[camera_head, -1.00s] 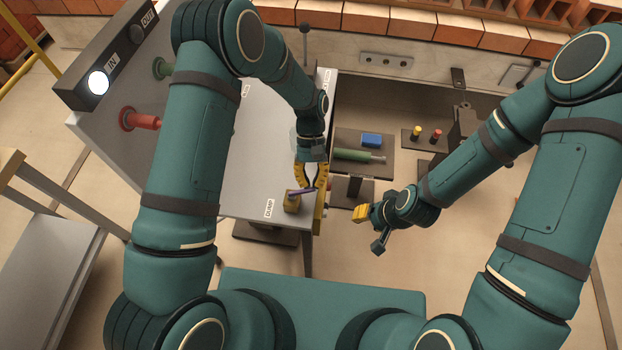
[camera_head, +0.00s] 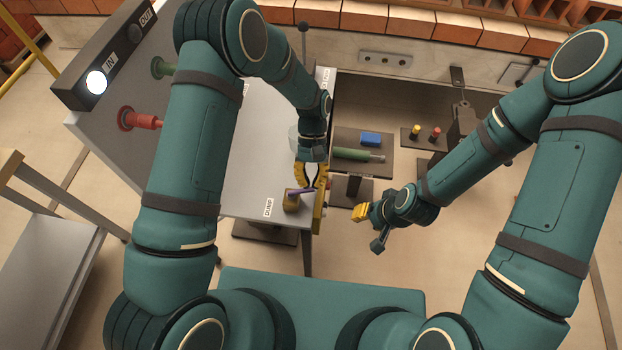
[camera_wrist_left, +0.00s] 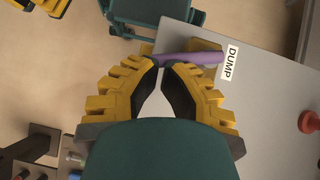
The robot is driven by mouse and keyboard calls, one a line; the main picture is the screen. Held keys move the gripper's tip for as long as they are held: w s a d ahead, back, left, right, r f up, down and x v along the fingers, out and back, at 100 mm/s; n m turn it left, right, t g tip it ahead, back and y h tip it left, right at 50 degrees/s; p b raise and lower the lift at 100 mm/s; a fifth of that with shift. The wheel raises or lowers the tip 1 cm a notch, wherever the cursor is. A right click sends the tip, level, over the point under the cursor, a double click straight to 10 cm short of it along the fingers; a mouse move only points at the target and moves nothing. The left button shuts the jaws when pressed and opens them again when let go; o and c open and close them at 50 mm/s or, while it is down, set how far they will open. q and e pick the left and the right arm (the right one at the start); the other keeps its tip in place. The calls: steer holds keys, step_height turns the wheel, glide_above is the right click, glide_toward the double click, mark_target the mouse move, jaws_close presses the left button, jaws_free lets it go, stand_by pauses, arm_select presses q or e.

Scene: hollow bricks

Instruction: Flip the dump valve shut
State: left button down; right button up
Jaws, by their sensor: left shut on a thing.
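The dump valve has a brass-coloured body (camera_head: 291,203) near the front right corner of the grey tabletop, beside the DUMP label (camera_head: 268,207). Its purple lever (camera_head: 300,192) lies roughly crosswise over the body. My left gripper (camera_head: 309,187) reaches down from the far side, its yellow fingers shut on the lever. In the left wrist view the fingertips (camera_wrist_left: 163,65) meet at one end of the purple lever (camera_wrist_left: 198,57), whose other end runs towards the DUMP label (camera_wrist_left: 231,62). My right gripper (camera_head: 363,213) hangs off the table, away from the valve; its opening is unclear.
The IN lamp (camera_head: 96,83) is lit. Dark stands right of the table hold a blue block (camera_head: 371,139) and a green cylinder (camera_head: 352,154).

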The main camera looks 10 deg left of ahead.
arm_select(q)
steer(key=shift+s+d+m+y, duration=0.3)
steer(key=shift+s+m+y, duration=0.25)
steer(key=shift+m, duration=0.45)
stand_by(5.3)
steer(key=shift+w, duration=0.15)
stand_by(0.7)
